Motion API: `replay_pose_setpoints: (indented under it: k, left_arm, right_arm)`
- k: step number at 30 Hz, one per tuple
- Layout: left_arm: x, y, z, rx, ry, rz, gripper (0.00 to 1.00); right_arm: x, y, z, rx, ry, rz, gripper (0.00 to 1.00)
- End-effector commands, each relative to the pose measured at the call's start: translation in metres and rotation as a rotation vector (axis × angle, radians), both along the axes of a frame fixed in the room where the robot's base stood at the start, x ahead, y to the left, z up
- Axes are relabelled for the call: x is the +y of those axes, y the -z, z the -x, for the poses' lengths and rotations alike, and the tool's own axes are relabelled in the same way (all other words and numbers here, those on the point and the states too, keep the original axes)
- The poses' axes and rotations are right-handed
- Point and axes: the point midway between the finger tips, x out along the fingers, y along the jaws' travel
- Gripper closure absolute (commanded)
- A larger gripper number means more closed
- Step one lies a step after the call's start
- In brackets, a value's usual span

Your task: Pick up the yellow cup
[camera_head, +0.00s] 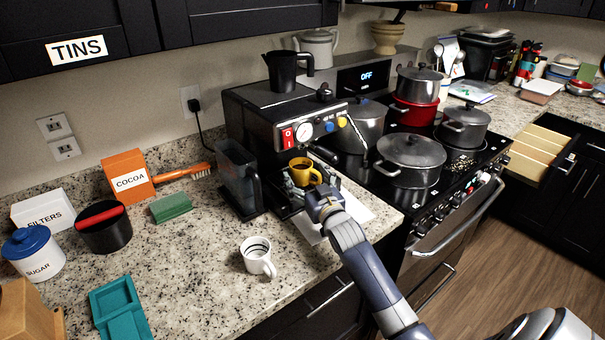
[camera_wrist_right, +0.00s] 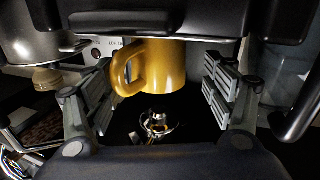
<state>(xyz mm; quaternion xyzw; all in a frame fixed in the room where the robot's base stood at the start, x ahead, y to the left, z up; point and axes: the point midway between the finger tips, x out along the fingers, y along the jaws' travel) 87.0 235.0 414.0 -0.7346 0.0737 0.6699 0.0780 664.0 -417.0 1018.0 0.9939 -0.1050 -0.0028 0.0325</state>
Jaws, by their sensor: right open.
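The yellow cup (camera_head: 303,172) stands under the coffee machine's front, on its drip tray area. It looks dark inside in the head view. In the right wrist view the yellow cup (camera_wrist_right: 166,68) is ahead, with its handle to the left. My right gripper (camera_head: 322,198) is just in front of the cup in the head view. In the right wrist view my right gripper (camera_wrist_right: 160,92) is open, with one finger on each side of the cup and visible gaps to it. My left gripper is not in view.
The black coffee machine (camera_head: 262,118) overhangs the cup closely. A white striped mug (camera_head: 257,256) stands on the counter in front. A clear-walled tank (camera_head: 238,178) is left of the cup. A stove with several pots, including a lidded pot (camera_head: 410,155), is to the right.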

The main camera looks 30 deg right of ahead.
Motion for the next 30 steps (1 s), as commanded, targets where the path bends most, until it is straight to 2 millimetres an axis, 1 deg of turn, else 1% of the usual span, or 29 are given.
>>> replay_pose_setpoints:
  k: [1,3,9,13,20,23,24,26,27,29,30]
  left_arm:
    - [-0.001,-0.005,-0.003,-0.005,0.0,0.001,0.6]
    - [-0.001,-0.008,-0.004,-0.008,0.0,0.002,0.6]
    - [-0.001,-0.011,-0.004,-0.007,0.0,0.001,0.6]
    - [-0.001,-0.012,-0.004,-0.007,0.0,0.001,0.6]
    - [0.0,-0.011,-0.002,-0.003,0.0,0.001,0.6]
    - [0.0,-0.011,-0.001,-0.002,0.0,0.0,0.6]
    - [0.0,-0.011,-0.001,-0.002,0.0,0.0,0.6]
    - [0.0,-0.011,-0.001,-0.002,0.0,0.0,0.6]
    - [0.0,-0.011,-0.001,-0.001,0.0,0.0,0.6]
    - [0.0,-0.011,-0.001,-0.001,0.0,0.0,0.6]
    - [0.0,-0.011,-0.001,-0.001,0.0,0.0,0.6]
  right_arm:
    - [-0.002,-0.002,-0.007,0.001,0.001,0.0,0.23]
    - [-0.005,-0.001,-0.015,0.001,0.001,0.0,0.23]
    - [-0.009,0.001,-0.035,0.001,0.0,0.0,0.23]
    - [-0.01,0.001,-0.04,0.0,-0.001,0.001,0.23]
    - [-0.01,0.002,-0.04,0.0,-0.001,0.001,0.23]
    - [-0.01,0.002,-0.04,0.0,-0.001,0.001,0.44]
    - [-0.01,0.002,-0.04,0.0,-0.001,0.001,0.53]
    - [-0.01,0.002,-0.04,0.0,-0.001,0.001,0.66]
    - [-0.01,0.002,-0.04,0.0,-0.001,0.0,0.75]
    - [-0.01,0.002,-0.04,0.001,-0.001,0.0,0.75]
    - [-0.01,0.001,-0.04,-0.002,-0.001,0.0,0.8]
